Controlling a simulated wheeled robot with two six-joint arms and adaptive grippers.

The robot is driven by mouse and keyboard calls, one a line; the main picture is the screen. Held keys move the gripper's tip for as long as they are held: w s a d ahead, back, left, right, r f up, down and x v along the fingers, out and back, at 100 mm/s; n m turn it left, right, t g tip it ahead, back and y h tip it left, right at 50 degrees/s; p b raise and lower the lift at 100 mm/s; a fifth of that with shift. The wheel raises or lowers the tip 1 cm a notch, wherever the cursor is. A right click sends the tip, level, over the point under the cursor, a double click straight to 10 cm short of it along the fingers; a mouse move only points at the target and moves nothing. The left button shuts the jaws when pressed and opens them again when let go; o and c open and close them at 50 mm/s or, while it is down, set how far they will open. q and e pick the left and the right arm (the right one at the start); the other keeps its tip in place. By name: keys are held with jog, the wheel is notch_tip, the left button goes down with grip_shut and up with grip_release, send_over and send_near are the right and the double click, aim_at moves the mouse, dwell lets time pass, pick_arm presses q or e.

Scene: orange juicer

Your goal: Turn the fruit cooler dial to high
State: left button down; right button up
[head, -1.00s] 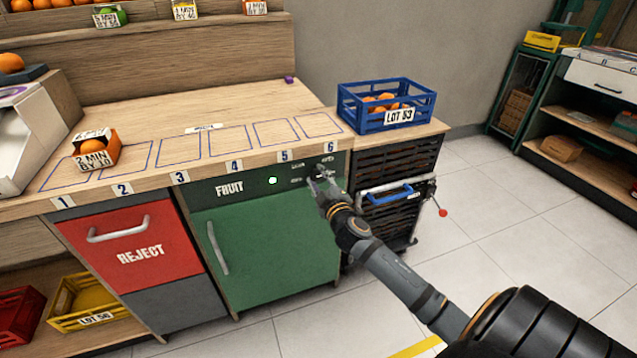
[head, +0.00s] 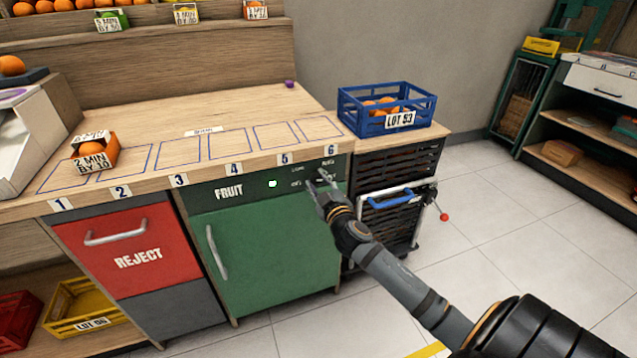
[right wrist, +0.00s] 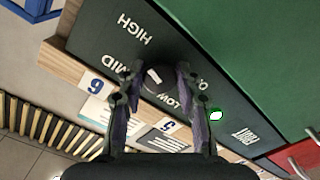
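The fruit cooler (head: 262,245) is a green door under the counter, with a dark panel marked FRUIT (head: 229,191) above it. A small light glows on the panel (head: 272,184). My right gripper (head: 318,182) is at the panel's right end, fingers apart. In the right wrist view the dark dial (right wrist: 155,76) lies between the fingertips of the right gripper (right wrist: 159,70). HIGH (right wrist: 133,30), MID (right wrist: 121,64) and LOW (right wrist: 168,101) surround it; the OFF label is partly hidden. I cannot tell whether the fingers touch the dial. My left gripper is out of view.
A red REJECT drawer (head: 130,250) is left of the cooler. A blue crate of oranges (head: 385,112) stands on the lower counter to the right. A dark cart with a blue handle (head: 392,200) stands below it, close to my right arm. The floor in front is clear.

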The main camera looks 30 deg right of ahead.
jog(key=o, duration=0.4)
jog(key=shift+f, duration=0.1)
jog(key=shift+c, duration=0.2)
jog(key=v, duration=1.2)
jog(key=shift+s, duration=0.1)
